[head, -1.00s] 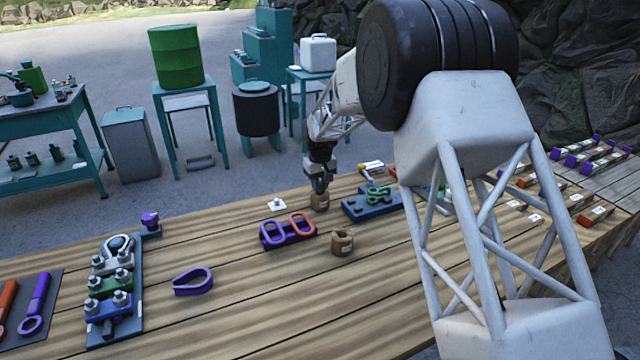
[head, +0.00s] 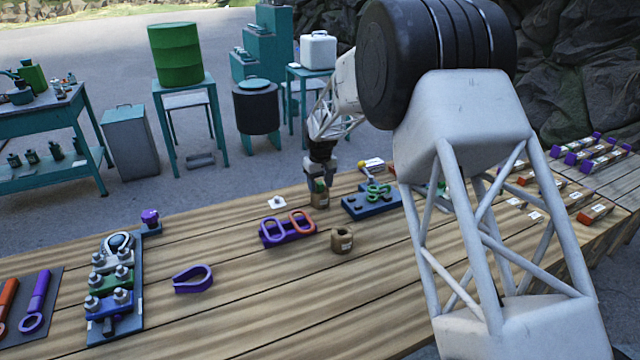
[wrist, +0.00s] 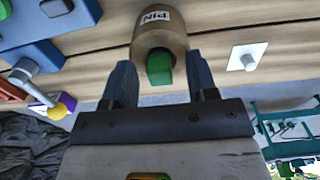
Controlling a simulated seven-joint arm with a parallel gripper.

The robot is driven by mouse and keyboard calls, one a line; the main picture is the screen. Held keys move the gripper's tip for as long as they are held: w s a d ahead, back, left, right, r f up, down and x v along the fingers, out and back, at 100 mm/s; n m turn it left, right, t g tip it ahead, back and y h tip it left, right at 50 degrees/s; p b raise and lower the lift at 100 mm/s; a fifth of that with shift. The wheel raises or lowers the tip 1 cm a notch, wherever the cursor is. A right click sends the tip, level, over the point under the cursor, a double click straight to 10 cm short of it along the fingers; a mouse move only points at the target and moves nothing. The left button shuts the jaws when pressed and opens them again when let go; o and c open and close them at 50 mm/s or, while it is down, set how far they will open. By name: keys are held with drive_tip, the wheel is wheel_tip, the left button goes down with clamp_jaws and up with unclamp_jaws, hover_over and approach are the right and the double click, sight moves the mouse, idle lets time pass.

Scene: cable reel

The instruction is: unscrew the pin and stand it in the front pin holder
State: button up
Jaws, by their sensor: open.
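A green pin (wrist: 159,70) stands in a brown round holder (wrist: 160,38) labelled PIN; only its green head shows. In the head view the same holder (head: 320,201) is at the far side of the bench, with a bit of green above it. My gripper (head: 320,181) is just above this holder. In the wrist view my gripper (wrist: 159,66) is open, its fingers on either side of the green head with gaps. A second brown holder (head: 342,241) stands nearer the camera, with no pin seen in it.
A blue fixture with a green shackle (head: 370,202) is to the right. A white plate with a peg (head: 277,202) is to the left. A purple hook (head: 192,279) lies on open bench.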

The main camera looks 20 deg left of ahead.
drive_tip(key=shift+r, duration=3.95)
drive_tip(key=shift+d+r, duration=0.15)
drive_tip(key=shift+d, duration=0.05)
drive_tip(key=s+d+r+m, duration=0.1)
drive_tip(key=s+d+r, duration=0.45)
drive_tip(key=d, duration=0.55)
drive_tip(key=s+d+r+m+t, duration=0.1)
drive_tip(key=s+d+r+m, duration=0.1)
drive_tip(key=s+d+r, duration=0.65)
drive_tip(key=s+d+r+m, duration=0.15)
drive_tip(key=s+d, duration=0.35)
drive_tip(key=d, duration=0.8)
drive_tip(key=s+d+f+m, duration=0.1)
drive_tip(key=s+d, duration=0.5)
drive_tip(key=s, duration=0.5)
drive_tip(key=s+d+f+m+t, duration=0.1)
drive_tip(key=s+d+m, duration=0.1)
drive_tip(key=s+d, duration=0.4)
drive_tip(key=s+d+f+m, duration=0.1)
drive_tip(key=s+d, duration=0.5)
drive_tip(key=s, duration=0.9)
drive_tip(key=shift+s+f+m+t, duration=0.3)
drive_tip(key=shift+f+m, duration=0.05)
drive_tip(key=shift+f, duration=0.05)
